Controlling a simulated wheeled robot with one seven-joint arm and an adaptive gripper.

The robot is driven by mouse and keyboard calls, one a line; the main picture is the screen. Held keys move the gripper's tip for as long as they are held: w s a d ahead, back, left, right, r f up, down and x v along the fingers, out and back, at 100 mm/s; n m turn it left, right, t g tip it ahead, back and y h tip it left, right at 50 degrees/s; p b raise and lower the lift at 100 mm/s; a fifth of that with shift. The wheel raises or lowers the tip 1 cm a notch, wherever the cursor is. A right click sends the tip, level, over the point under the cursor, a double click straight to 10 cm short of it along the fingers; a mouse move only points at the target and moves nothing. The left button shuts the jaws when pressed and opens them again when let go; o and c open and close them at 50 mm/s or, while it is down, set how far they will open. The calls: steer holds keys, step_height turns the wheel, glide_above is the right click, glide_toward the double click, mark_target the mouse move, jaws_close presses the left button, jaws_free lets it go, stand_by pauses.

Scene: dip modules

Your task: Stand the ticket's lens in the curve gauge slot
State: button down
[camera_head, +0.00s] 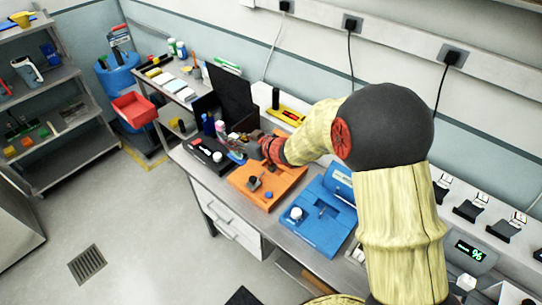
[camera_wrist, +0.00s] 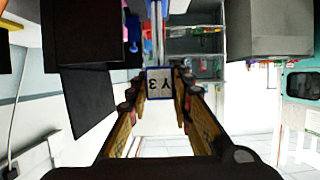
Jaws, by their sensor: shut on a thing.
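My gripper (camera_head: 254,147) is over the bench, between the black fixture and the orange fixture. In the wrist view my gripper (camera_wrist: 160,92) is shut on a small piece with a white, blue-edged label (camera_wrist: 160,84). The label bears dark characters that look like Y3, upside down. This labelled piece seems to be a lens or its tab; the lens body is not clear. The orange fixture (camera_head: 284,187) has a dark block on it. I cannot tell which fixture is the curve gauge, and its slot is not clear. No readable ticket shows.
A blue fixture (camera_head: 322,240) with a white knob stands right of the orange one. A black fixture (camera_head: 207,157) with white and red parts is at left. A black panel (camera_head: 231,94) stands behind. Small bottles crowd near my gripper. A green display (camera_head: 470,250) reads 96.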

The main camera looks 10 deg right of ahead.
steer(key=w+d+f+b, duration=0.1)
steer(key=d+f+b, duration=0.1)
steer(key=d+f, duration=1)
steer(key=shift+w+d+f+b, duration=0.3)
steer(key=shift+d+b, duration=0.1)
steer(key=shift+d, duration=0.75)
steer(key=shift+f, duration=0.15)
steer(key=c, duration=1.6)
jaws_free()
